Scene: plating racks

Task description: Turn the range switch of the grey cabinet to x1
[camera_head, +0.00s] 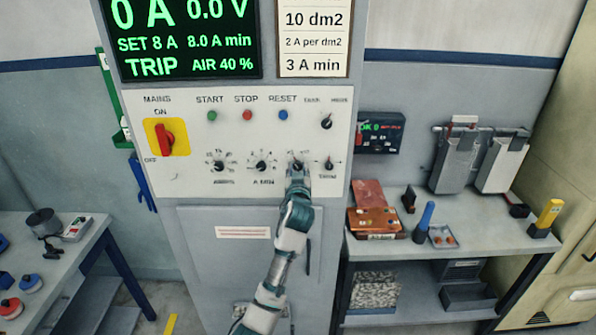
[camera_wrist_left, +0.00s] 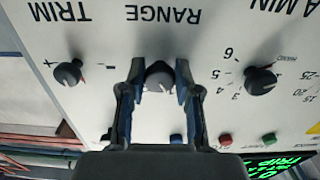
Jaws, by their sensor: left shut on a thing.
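The grey cabinet (camera_head: 190,222) stands in the middle of the head view, with a white control panel and a lit display. Its range switch (camera_head: 297,163) is a small black knob in the lower row, between the A MIN knob (camera_head: 261,166) and the TRIM knob (camera_head: 329,163). My left gripper (camera_head: 298,174) reaches up from below and is shut on the range switch. In the upside-down left wrist view, the two fingers (camera_wrist_left: 159,88) flank the knob (camera_wrist_left: 159,72) under the word RANGE. Its scale marks are mostly hidden, so its setting cannot be read. My right gripper is not in view.
A red MAINS switch (camera_head: 166,138) on a yellow plate sits at the panel's left. Green, red and blue buttons and another black knob (camera_head: 326,122) are above the lower row. Benches with tools stand left (camera_head: 60,262) and right (camera_head: 480,236) of the cabinet.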

